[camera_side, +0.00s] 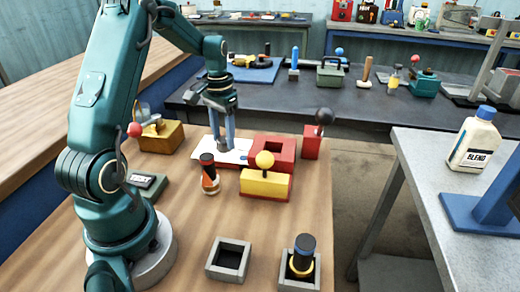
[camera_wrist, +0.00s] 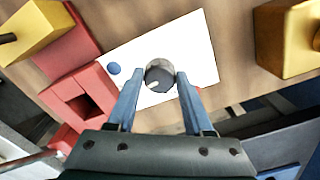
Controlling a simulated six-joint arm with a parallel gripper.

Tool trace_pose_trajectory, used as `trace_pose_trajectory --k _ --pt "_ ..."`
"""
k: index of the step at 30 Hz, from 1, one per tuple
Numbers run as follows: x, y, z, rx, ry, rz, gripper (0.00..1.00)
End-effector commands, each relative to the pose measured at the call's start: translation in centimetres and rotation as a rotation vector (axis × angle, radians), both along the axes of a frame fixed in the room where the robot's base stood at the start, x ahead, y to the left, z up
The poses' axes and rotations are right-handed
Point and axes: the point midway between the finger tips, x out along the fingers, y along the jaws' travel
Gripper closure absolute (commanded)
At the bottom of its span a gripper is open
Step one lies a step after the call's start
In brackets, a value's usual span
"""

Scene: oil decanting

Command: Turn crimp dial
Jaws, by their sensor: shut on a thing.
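The crimp dial (camera_wrist: 159,77) is a round dark grey knob with a small pale mark on its top. It stands on a white plate (camera_wrist: 200,50) that carries a blue dot (camera_wrist: 113,69) to the left of the dial in the wrist view. My gripper (camera_wrist: 160,80) has its two blue-grey fingers on either side of the dial, shut on it. In the side view my gripper (camera_side: 222,147) points straight down at the white plate (camera_side: 202,150), and the fingers mostly hide the dial there.
A red block with a square opening (camera_side: 271,150) and a yellow block with a ball knob (camera_side: 266,184) stand close right of the plate. A yellow box (camera_side: 162,136) stands behind left. Two square holders (camera_side: 228,260) sit at the front.

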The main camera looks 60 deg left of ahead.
Motion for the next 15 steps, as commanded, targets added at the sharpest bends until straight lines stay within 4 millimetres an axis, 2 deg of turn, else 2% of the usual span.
trace_pose_trajectory --k 15 --pt "0.05 0.05 0.14 0.002 -0.003 -0.097 1.0"
